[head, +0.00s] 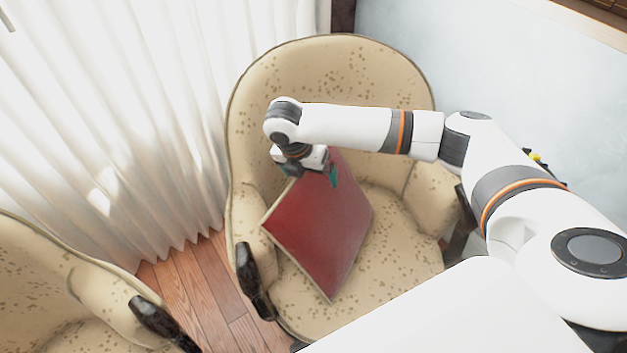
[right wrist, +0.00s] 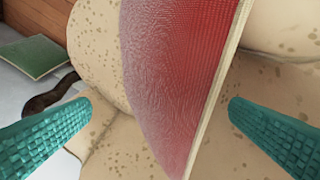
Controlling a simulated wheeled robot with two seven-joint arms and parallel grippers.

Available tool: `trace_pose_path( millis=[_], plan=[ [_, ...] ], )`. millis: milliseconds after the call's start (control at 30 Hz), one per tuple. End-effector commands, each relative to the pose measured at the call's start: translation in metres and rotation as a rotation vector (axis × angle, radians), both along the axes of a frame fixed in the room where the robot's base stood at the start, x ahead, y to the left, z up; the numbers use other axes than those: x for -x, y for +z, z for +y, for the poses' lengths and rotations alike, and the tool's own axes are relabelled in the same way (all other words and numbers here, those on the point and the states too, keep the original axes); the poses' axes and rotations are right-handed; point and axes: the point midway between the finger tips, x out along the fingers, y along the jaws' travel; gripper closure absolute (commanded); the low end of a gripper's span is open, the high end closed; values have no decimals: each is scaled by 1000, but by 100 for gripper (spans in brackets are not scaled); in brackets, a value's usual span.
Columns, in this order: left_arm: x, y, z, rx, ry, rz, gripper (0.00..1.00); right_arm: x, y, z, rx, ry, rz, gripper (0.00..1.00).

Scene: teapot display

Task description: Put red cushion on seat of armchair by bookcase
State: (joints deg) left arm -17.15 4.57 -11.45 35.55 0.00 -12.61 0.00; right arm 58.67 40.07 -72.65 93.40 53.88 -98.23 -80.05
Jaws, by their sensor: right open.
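The red cushion (head: 325,222) with a pale edge is on the seat of the cream, brown-speckled armchair (head: 390,285) in the head view. It is tilted, with a lower corner toward the seat front and its left corner by the left armrest. My right gripper (head: 312,170) is at the cushion's upper edge. In the right wrist view the cushion (right wrist: 180,70) stands between the two teal fingers, which are apart from it on both sides. The right gripper is open. My left gripper is not in view. No bookcase shows clearly.
A second matching armchair (head: 60,285) stands at the lower left. White curtains (head: 110,110) hang behind on the left. Wood floor (head: 205,290) shows between the chairs. A green flat object (right wrist: 35,57) lies at the upper left of the right wrist view.

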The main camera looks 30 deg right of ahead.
Motion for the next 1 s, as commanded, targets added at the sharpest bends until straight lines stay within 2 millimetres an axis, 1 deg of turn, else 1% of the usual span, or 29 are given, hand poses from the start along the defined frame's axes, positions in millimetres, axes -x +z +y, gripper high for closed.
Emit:
trace_pose_path(
  millis=[33, 100, 200, 333, 500, 1000],
  plan=[
    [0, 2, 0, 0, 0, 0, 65, 0, 12, 4, -2, 2, -3, 0],
    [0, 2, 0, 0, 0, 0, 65, 0, 26, 8, -2, 2, -3, 0],
    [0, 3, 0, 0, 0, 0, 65, 1, 41, 12, -1, 1, -3, 0],
    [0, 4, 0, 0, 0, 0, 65, 2, 53, 16, -1, 0, 0, 0],
    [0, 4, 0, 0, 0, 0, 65, 3, 58, 17, -1, 0, 1, 0],
    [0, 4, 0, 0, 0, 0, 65, 3, 58, 17, -1, 0, 1, 0]
  ],
)
